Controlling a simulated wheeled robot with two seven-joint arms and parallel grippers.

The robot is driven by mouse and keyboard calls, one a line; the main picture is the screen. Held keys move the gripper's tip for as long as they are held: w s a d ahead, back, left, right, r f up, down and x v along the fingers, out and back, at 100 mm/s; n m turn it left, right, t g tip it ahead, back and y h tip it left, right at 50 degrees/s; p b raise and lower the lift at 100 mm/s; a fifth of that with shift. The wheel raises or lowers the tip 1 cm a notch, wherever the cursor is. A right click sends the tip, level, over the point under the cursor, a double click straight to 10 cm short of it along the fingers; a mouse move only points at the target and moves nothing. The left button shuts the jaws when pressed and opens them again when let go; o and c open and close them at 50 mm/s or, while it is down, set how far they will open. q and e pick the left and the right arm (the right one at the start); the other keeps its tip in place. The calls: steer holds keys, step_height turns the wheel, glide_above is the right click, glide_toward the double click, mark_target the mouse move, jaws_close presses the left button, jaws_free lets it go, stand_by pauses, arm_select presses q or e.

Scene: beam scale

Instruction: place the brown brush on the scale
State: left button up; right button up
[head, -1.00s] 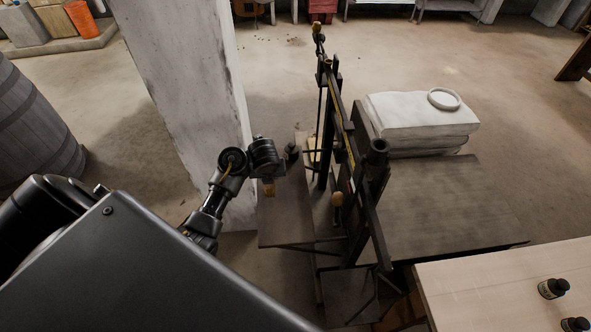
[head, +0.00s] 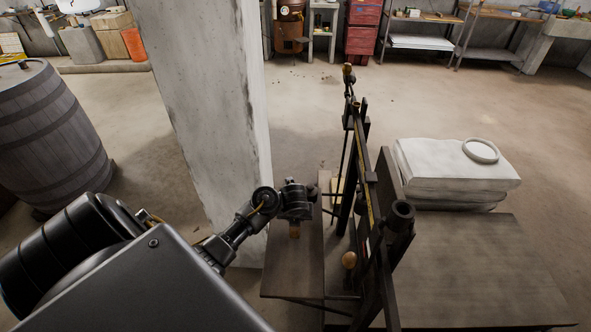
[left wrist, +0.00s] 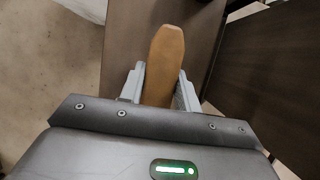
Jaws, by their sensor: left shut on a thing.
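The brown brush (left wrist: 165,60) is between the fingers of my left gripper (left wrist: 160,84) in the left wrist view, its rounded end pointing away from the wrist. The gripper is shut on it. In the head view my left gripper (head: 295,216) holds the brush (head: 295,230) over a dark flat board (head: 288,272) on the left side of the scale. I cannot tell whether the brush touches the board. The beam scale's dark upright frame and beam (head: 362,165) stand just right of the gripper. My right gripper is not in view.
White sacks (head: 450,170) with a pale ring (head: 481,151) on top lie at the dark platform (head: 490,262) on the right. A pale pillar (head: 205,110) stands close behind my left arm. A barrel (head: 50,135) is at the left. Open floor lies beyond.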

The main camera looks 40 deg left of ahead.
arm_select(q)
step_height(320, 180, down, 3)
steer(key=shift+f+b, duration=0.2)
steer(key=shift+b, duration=0.5)
steer(key=shift+f, duration=0.2)
steer(key=shift+r, duration=0.1)
steer(key=o, duration=0.9)
steer(key=shift+f, duration=0.25)
steer(key=shift+o, duration=0.2)
